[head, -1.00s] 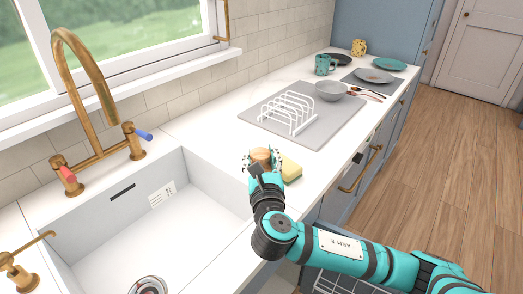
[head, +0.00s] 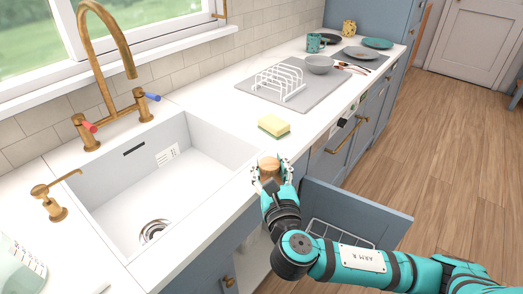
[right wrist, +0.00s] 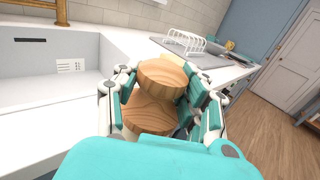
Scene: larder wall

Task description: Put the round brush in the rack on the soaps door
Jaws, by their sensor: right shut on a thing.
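The round brush (head: 268,165) is wooden and knob-shaped, with a rounded top. My right gripper (head: 272,174) is shut around it near the counter's front edge. In the right wrist view the brush (right wrist: 160,76) sits between the fingers of the gripper (right wrist: 165,98); its underside is hidden. A blue-grey cabinet door (head: 385,214) stands open below the counter to the right. A wire rack (head: 338,236) is on its inner side, partly hidden by my right arm. My left gripper is not in view.
A yellow and green sponge (head: 273,126) lies on the counter behind the brush. The sink (head: 175,175) is to the left. A white dish rack (head: 279,84) stands on a grey mat with a bowl (head: 319,65) farther back. Open floor lies to the right.

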